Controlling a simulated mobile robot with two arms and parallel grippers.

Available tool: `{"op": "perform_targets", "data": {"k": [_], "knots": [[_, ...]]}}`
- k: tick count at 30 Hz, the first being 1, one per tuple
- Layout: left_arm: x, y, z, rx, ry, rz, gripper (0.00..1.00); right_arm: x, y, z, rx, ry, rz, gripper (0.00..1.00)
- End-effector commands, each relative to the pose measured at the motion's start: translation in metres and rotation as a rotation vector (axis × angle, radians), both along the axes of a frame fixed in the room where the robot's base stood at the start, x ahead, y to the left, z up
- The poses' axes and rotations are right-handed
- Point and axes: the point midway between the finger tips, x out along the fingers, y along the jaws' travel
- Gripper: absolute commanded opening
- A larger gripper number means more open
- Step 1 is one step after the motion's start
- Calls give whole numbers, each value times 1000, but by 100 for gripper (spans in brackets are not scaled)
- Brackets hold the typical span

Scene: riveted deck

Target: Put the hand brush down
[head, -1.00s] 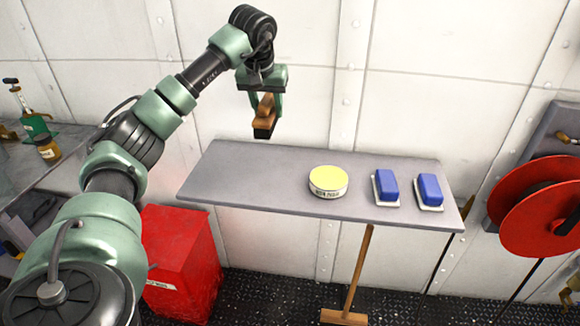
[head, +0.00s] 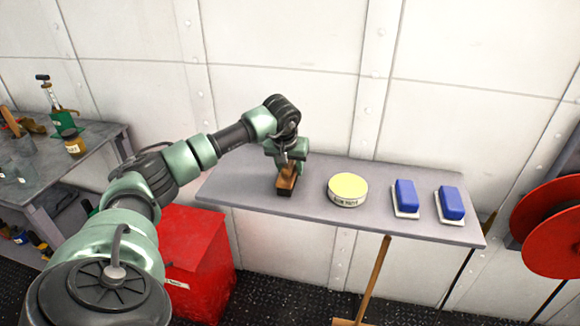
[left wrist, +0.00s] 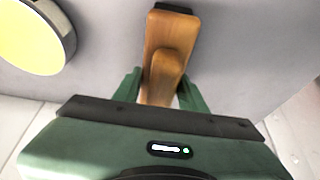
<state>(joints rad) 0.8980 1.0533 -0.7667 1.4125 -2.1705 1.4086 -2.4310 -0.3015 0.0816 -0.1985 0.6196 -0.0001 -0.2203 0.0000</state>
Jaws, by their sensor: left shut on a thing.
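The hand brush (head: 286,184) has a wooden body and dark bristles. It is at the left part of the grey shelf (head: 240,190), bristles down; whether they touch the surface I cannot tell. My left gripper (head: 287,166) is above it and shut on its wooden handle. In the left wrist view the brush (left wrist: 170,35) points away from my green gripper fingers (left wrist: 158,92), which sit on either side of the handle. My right gripper is not in view.
A round tin with a yellow lid (head: 348,187) stands right of the brush, apart from it. Two blue blocks on white bases (head: 405,197) (head: 451,203) sit farther right. A red bin (head: 195,250) stands below the shelf's left end. A red reel (head: 550,230) is at the right.

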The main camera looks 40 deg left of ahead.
Motion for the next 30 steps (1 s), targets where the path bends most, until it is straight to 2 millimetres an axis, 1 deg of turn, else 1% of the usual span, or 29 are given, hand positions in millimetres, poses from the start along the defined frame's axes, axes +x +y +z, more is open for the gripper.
{"op": "perform_targets", "data": {"k": [6,9,10,11,12,20,23,26,30], "knots": [[1,0,1,0,-3,1,4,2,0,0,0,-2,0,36],[0,0,-2,1,-2,1,4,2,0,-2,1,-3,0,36],[0,0,-3,0,-1,1,44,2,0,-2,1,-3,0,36],[0,0,-2,0,-1,1,53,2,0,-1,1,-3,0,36],[0,0,-2,0,-1,1,63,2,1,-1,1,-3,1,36],[0,0,-2,0,-1,1,63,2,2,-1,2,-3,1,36],[0,0,2,1,-2,1,63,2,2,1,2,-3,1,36],[-2,0,10,2,-4,1,63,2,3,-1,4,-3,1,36],[-11,-5,34,2,-7,1,63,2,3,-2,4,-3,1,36]]}}
